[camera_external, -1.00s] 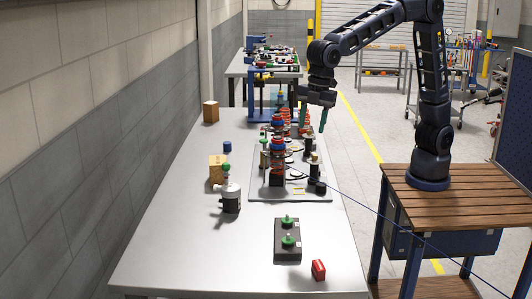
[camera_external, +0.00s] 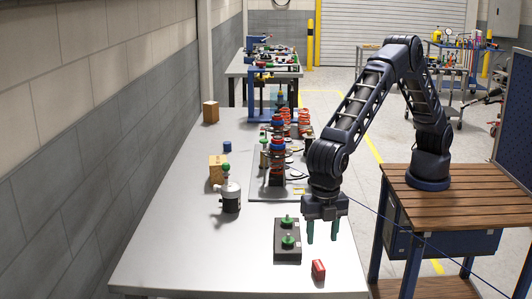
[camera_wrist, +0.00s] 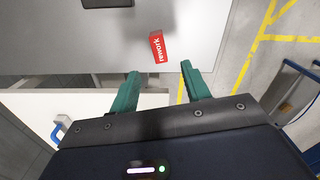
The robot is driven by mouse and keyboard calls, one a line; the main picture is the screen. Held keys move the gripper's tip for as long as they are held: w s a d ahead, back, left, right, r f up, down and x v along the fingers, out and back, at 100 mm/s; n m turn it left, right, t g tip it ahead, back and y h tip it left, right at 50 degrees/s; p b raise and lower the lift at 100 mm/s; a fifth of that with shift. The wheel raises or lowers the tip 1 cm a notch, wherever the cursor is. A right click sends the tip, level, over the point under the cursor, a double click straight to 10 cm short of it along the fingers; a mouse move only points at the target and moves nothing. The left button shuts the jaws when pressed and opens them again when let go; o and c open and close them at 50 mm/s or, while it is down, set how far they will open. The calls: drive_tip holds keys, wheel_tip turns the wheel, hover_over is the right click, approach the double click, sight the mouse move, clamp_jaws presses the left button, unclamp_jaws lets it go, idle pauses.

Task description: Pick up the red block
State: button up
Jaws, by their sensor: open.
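The red block (camera_external: 318,270) lies on the grey table near its front right corner. In the wrist view the red block (camera_wrist: 158,47) shows the white word "rework" on one side and lies close to the table edge. My gripper (camera_external: 323,238) is open and empty above the table, its green fingers pointing down. In the external view it appears just above and behind the block, apart from it. In the wrist view my gripper's fingertips (camera_wrist: 160,70) are spread wide, with the block seen beyond the gap between them.
A dark box with green knobs (camera_external: 288,250) stands left of the block. A chassis fixture with red springs (camera_external: 277,165) stands farther back. A white and black bottle-like part (camera_external: 231,193) and a cardboard box (camera_external: 217,170) are on the left. The front left of the table is clear.

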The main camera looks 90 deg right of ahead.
sight(319, 265)
wheel_tip(319, 265, down, 11)
drive_tip(key=shift+w+r, duration=0.1)
clamp_jaws()
idle(0.7)
